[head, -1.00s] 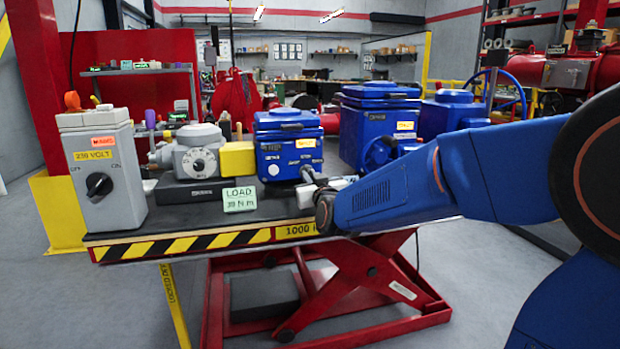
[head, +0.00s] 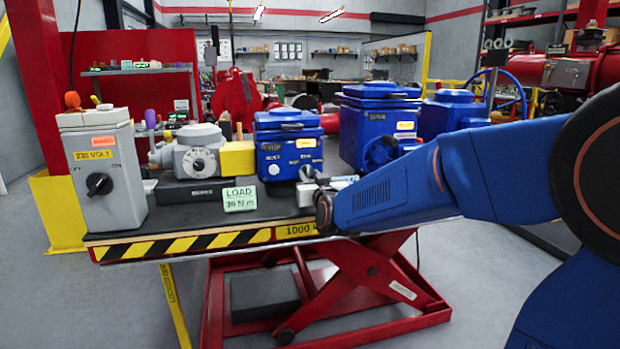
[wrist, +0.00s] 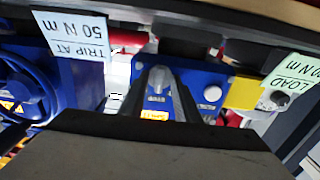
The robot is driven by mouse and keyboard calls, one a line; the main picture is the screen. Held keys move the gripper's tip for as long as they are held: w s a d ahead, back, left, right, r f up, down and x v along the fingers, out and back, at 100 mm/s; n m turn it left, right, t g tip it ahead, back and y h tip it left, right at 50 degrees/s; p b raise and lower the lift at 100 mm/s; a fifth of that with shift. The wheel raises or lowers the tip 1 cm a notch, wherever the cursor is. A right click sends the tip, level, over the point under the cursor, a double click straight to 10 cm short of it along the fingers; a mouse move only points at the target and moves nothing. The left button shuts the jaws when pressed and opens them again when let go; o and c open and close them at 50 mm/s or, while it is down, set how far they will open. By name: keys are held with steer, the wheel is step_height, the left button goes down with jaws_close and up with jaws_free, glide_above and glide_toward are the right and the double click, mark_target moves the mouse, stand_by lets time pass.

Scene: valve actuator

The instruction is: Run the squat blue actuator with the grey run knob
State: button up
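The squat blue actuator (head: 287,148) stands mid-bench in the head view, with a yellow label and a round white button on its front. In the wrist view its blue front panel (wrist: 205,82) appears upside down, with the white button (wrist: 213,93). A grey knob (wrist: 158,76) shows on this panel at the fingertips. My gripper (wrist: 159,88) points at the panel with its two fingers apart, one on each side of the knob; contact cannot be told. In the head view my gripper (head: 312,183) is small at the actuator's lower right front.
A grey switch box (head: 103,175) marked 230 VOLT stands at the left. A green LOAD card (head: 239,199) stands at the bench front. A taller blue actuator (head: 375,115) stands right. A TRIP AT 50 N m card (wrist: 73,37) shows in the wrist view.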

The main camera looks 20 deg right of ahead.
steer(key=s, duration=1.7)
steer(key=shift+s, duration=0.2)
steer(key=s+d+f+g, duration=0.3)
steer(key=s+f+g, duration=0.3)
steer(key=s, duration=0.7)
steer(key=s+d+f+g, duration=0.4)
steer(key=s+f+g, duration=0.3)
steer(key=s+f, duration=0.4)
steer(key=shift+s, duration=0.95)
